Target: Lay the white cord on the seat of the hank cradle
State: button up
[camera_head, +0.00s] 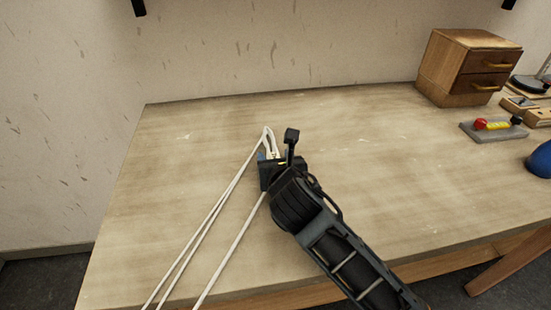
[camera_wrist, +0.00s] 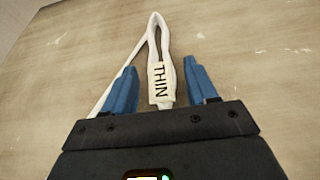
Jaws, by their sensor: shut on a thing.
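The white cord (camera_head: 212,215) runs in several strands from my gripper (camera_head: 270,158) down over the table toward the lower left and out of the picture. A narrow loop of it stands out past the fingertips. In the wrist view the cord (camera_wrist: 165,45) passes between the blue fingers of my gripper (camera_wrist: 160,78), which is shut on it. A pale tag (camera_wrist: 161,84) reading THIN sits on the cord between the fingers. I cannot make out a hank cradle in either view.
A wooden drawer box (camera_head: 468,68) stands at the back right of the table (camera_head: 200,130). The table's middle and back left are clear.

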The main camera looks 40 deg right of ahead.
jog(key=o, duration=1.2)
jog(key=shift+c, duration=0.2)
jog(key=shift+s, duration=0.1)
